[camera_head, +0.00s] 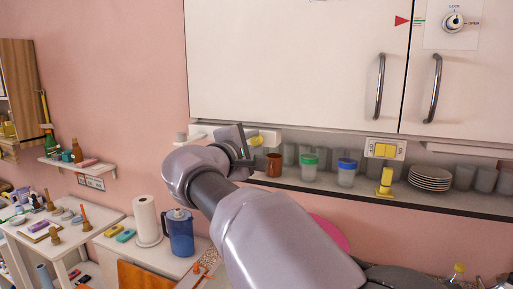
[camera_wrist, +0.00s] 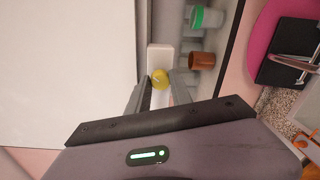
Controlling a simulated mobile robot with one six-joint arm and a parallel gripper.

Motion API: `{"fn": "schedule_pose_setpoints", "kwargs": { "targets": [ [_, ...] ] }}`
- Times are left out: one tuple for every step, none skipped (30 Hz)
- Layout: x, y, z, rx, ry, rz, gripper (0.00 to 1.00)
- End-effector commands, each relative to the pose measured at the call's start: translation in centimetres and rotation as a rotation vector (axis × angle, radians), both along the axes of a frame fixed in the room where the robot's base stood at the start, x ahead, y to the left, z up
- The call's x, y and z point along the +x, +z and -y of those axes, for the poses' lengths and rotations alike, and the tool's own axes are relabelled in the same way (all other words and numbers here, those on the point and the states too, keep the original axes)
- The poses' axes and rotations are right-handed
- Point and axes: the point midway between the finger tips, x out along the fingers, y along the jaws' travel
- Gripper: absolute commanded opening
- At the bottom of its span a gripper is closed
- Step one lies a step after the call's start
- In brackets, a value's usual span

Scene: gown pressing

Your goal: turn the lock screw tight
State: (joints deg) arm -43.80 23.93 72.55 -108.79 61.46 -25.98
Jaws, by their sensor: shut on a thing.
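My gripper (camera_head: 240,143) reaches in at the left end of the shelf. In the wrist view the two grey fingers of my gripper (camera_wrist: 160,84) stand on either side of the knob and are shut on it. The exact contact and the screw's turn angle are too small to tell.
A brown cup (camera_head: 274,165) stands close right of my gripper, then a green-rimmed cup (camera_head: 309,166) and a blue-rimmed cup (camera_head: 346,173). White cabinet doors (camera_head: 290,60) hang just above. A blue jug (camera_head: 181,235) and a paper roll (camera_head: 147,222) stand below left.

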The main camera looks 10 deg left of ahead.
Motion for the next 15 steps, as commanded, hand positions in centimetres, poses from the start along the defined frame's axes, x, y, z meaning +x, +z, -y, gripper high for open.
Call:
{"fn": "schedule_pose_setpoints", "kwargs": {
  "targets": [
    [0.0, -0.03, 0.02, 0.005, 0.0, 0.001, 0.0],
    [0.0, -0.01, 0.01, 0.006, 0.0, 0.001, 0.0],
    [0.0, 0.01, 0.02, 0.007, 0.0, 0.001, 0.0],
    [0.0, 0.02, 0.02, 0.008, 0.0, 0.001, 0.0],
    [0.0, 0.02, 0.01, 0.008, 0.0, 0.001, 0.0],
    [0.0, 0.03, 0.01, 0.008, 0.0, 0.001, 0.0],
    [0.0, 0.04, 0.02, 0.008, 0.0, 0.001, 0.0],
    [0.0, 0.04, 0.02, 0.008, 0.0, 0.001, 0.0],
    [0.0, 0.04, 0.02, 0.008, 0.0, 0.001, 0.0],
    [0.0, 0.04, 0.02, 0.008, 0.0, 0.001, 0.0],
    [0.0, 0.04, 0.02, 0.008, 0.0, 0.001, 0.0],
    [0.0, 0.04, 0.02, 0.008, 0.0, 0.001, 0.0],
    [0.0, 0.04, 0.02, 0.008, 0.0, 0.001, 0.28],
    [0.0, 0.04, 0.02, 0.008, 0.0, 0.001, 0.34],
    [0.0, 0.03, 0.01, 0.008, 0.0, 0.001, 0.42]
  ]
}}
